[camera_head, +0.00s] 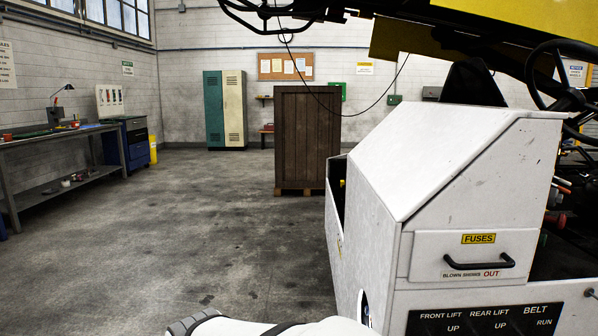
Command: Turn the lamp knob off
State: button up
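I cannot make out a knob labelled for a lamp in this view. The white loader body (440,150) stands at the right with a sloped top. Its front has a drawer (470,256) marked FUSES, with a black handle. Below it is a black label panel (485,323) reading FRONT LIFT, REAR LIFT and BELT, cut off by the bottom edge. A small dark fitting (590,293) sits right of the panel; what it is I cannot tell. White parts of my arm show at the bottom edge, left of the loader. My gripper is not in view.
A steering wheel (561,75) and the yellow belt frame (520,20) are at upper right. A brown wooden crate (307,138) stands behind the loader. A workbench (60,140) with a small desk lamp (62,91) is at left. The concrete floor between is clear.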

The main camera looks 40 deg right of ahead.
aim_at(554, 197)
jog(key=u, duration=0.05)
jog(key=k, duration=1.45)
jog(key=z, duration=1.85)
jog(key=i, duration=1)
jog(key=z, duration=0.05)
